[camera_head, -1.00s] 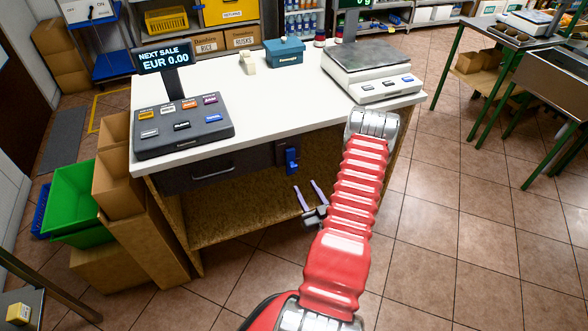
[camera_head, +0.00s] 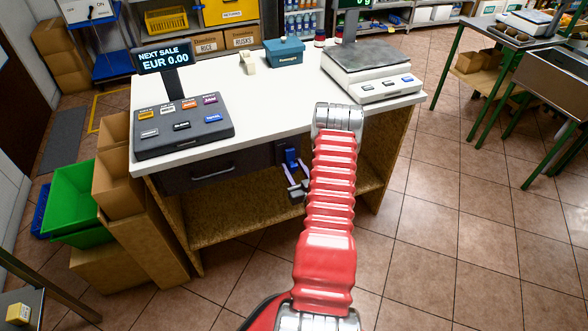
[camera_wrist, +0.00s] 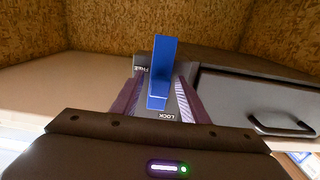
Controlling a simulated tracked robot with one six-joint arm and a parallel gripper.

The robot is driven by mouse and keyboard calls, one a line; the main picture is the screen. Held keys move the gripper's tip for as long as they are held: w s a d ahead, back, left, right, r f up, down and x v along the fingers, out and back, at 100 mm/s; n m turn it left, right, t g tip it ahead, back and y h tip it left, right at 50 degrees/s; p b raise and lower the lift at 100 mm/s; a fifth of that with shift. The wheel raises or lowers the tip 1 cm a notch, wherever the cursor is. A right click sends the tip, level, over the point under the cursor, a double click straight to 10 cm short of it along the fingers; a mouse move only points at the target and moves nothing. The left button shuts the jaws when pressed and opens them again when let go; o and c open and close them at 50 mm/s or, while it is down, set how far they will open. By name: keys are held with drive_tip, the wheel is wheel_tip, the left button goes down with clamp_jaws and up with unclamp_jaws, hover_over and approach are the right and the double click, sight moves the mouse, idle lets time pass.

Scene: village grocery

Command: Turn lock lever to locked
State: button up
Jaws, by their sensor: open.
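The blue lock lever (camera_head: 291,155) is on the dark front panel under the counter top, right of the drawer. In the wrist view the lever (camera_wrist: 163,62) stands long and straight between my fingers, with the upside-down labels FREE at its upper left and LOCK below it. My gripper (camera_head: 295,171) is open just below and in front of the lever in the head view. In the wrist view my gripper (camera_wrist: 159,82) has one finger on each side of the lever, with a visible gap; contact cannot be told.
The drawer (camera_head: 205,172) with its handle is beside the lever. The counter (camera_head: 262,98) above carries a till keypad (camera_head: 184,125) and a scale (camera_head: 370,72). A wooden shelf (camera_head: 235,215) lies below. Cardboard boxes and a green crate (camera_head: 82,200) stand at left. Open floor is at right.

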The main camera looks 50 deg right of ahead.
clamp_jaws()
idle(0.4)
